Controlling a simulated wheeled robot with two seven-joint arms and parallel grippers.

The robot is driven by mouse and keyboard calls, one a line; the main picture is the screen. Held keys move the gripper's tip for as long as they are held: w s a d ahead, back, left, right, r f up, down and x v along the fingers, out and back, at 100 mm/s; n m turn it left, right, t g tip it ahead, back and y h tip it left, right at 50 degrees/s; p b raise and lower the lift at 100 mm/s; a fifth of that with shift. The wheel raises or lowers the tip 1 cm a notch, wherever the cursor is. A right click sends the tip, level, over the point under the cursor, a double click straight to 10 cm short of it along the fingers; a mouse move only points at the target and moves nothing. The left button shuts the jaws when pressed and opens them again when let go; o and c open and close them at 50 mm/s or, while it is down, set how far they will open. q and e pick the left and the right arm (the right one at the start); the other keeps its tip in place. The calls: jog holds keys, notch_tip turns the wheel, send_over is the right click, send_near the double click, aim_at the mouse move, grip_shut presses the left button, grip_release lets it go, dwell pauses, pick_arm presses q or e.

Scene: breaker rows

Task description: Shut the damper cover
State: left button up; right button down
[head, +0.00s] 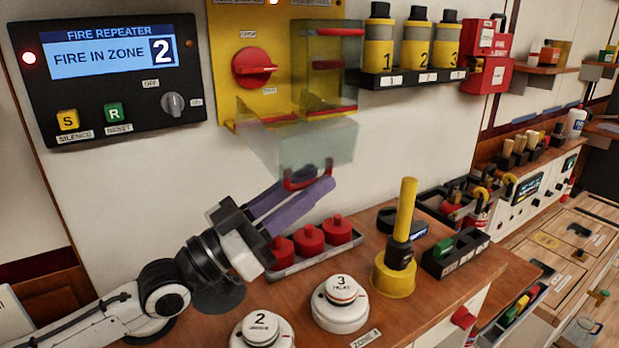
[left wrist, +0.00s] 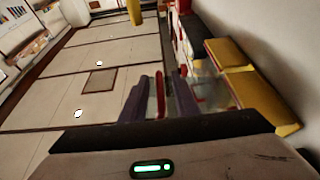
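A clear damper cover (head: 312,140) with a red handle (head: 306,180) stands out, tilted, from the lower part of a yellow wall panel (head: 300,12). My left gripper (head: 318,182) has its purple fingers at this red handle. In the left wrist view the red handle (left wrist: 160,95) shows between the two fingers (left wrist: 157,97). A little space seems to show beside it, so I cannot tell whether the fingers press on it. A red rotary knob (head: 254,67) sits on the panel, with a clear box with red bars (head: 328,66) to its right. My right gripper is not seen.
A fire repeater (head: 112,80) hangs left of the panel; a shelf of yellow cylinders (head: 415,77) is to the right. Below my gripper, the wooden counter (head: 210,318) carries red knobbed pieces (head: 309,240), white round detectors (head: 340,305) and a yellow post (head: 404,210).

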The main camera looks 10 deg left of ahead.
pick_arm(q)
jog(key=shift+w+d+r, duration=0.1)
jog(key=shift+w+d, duration=0.1)
grip_shut()
